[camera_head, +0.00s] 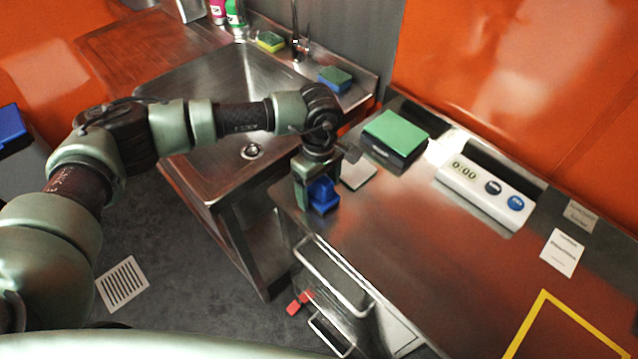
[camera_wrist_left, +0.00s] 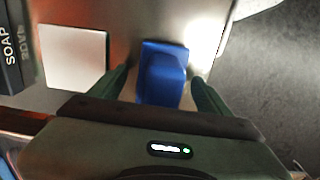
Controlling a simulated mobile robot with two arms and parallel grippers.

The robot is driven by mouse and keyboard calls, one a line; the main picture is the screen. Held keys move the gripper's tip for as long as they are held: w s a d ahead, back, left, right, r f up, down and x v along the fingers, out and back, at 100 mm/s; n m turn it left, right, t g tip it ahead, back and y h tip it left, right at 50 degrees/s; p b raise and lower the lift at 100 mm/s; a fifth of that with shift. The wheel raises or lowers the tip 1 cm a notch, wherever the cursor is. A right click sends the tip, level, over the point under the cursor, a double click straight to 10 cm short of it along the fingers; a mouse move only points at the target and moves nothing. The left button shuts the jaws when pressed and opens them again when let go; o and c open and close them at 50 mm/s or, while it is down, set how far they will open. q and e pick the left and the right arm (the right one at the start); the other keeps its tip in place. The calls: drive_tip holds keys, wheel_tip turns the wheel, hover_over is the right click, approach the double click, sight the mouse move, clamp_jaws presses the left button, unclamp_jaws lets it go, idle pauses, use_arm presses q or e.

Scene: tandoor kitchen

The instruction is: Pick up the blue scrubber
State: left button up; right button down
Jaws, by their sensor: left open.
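The blue scrubber (camera_head: 324,199) sits on the steel counter (camera_head: 400,240) near its left edge, under my left gripper (camera_head: 313,186). In the left wrist view the blue scrubber (camera_wrist_left: 163,70) stands between the two dark green fingers of my left gripper (camera_wrist_left: 160,84). The fingers are open, with a visible gap on both sides of it. The gripper points down, and part of the scrubber is hidden behind it in the head view. My right gripper is not in view.
A white square (camera_head: 358,175) and a green-topped dark soap box (camera_head: 394,138) lie close beside the gripper. A white timer (camera_head: 484,192) stands farther right. A steel sink (camera_head: 235,85) is to the left, with sponges (camera_head: 335,79) on its ledge. The counter's front has bar handles (camera_head: 333,275).

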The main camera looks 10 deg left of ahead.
use_arm(q)
drive_tip(key=shift+f, duration=0.45)
drive_tip(key=shift+c, duration=0.4)
drive_tip(key=c, duration=1.5)
drive_tip(key=shift+o, duration=0.2)
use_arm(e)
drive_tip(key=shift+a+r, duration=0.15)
use_arm(q)
drive_tip(key=shift+r, duration=0.2)
